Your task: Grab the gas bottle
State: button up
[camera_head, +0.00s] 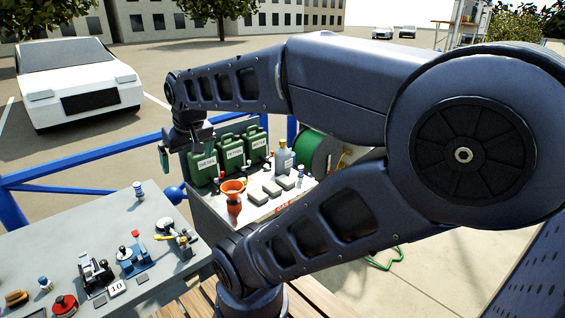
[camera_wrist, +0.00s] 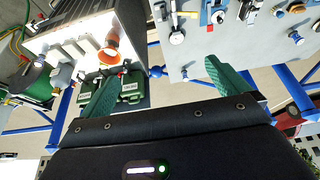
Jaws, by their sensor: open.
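A pale grey bottle with a darker top (camera_head: 284,158), which looks like the gas bottle, stands upright on the right-hand bench, right of the green cans. In the wrist view a pale bottle (camera_wrist: 63,75) shows at the left, beside the bench. My gripper (camera_head: 186,150) is at the left of the cans in the head view, well apart from the bottle. In the wrist view its green fingers (camera_wrist: 164,74) are spread wide with nothing between them.
Several green jerry cans (camera_head: 231,154) stand along the bench (camera_head: 205,199). An orange funnel (camera_head: 233,190), grey blocks (camera_head: 271,188) and a green hose reel (camera_head: 313,152) are near the bottle. A grey table (camera_head: 60,235) with tools is at left. Blue rails (camera_head: 90,155) run behind.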

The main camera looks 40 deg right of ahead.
jog(key=c, duration=0.9)
jog(key=w+d+r+m+h, duration=0.1)
jog(key=w+d+m, duration=0.1)
jog(key=w+d, duration=0.7)
jog(key=w+d+r+m, duration=0.2)
jog(key=w+d, duration=0.5)
jog(key=w, duration=0.4)
jog(key=m+g+h, duration=0.1)
jog(key=m+h, duration=0.1)
jog(key=m, duration=0.3)
send_near(283, 140)
jog(key=x, duration=0.5)
jog(key=shift+s+f, duration=0.2)
jog(key=shift+w+x, duration=0.2)
jog(key=shift+x, duration=2.4)
